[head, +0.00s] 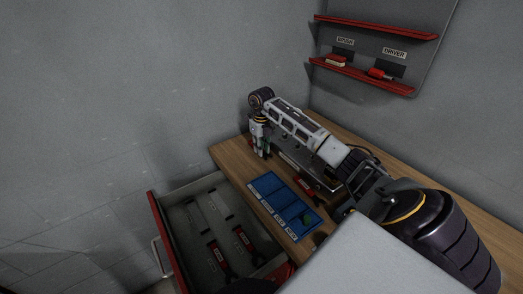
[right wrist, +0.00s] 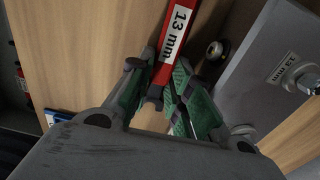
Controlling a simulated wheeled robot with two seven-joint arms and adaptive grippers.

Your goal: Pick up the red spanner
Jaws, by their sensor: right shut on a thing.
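The red spanner (right wrist: 172,50) shows in the right wrist view with a white "13 mm" label. My right gripper (right wrist: 163,92) is shut on it, with green finger pads on both sides. The spanner's upper end runs out of that view. In the head view my right gripper (head: 262,146) points down over the far left part of the wooden bench; the held spanner cannot be made out clearly there. My left gripper is not in view.
A grey plate with a bolt and a "13 mm" label (right wrist: 281,68) is beside the spanner. A blue tray (head: 268,187) lies on the bench (head: 229,155). An open drawer (head: 160,224) holds red-marked tools. A wall shelf (head: 362,74) holds red items.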

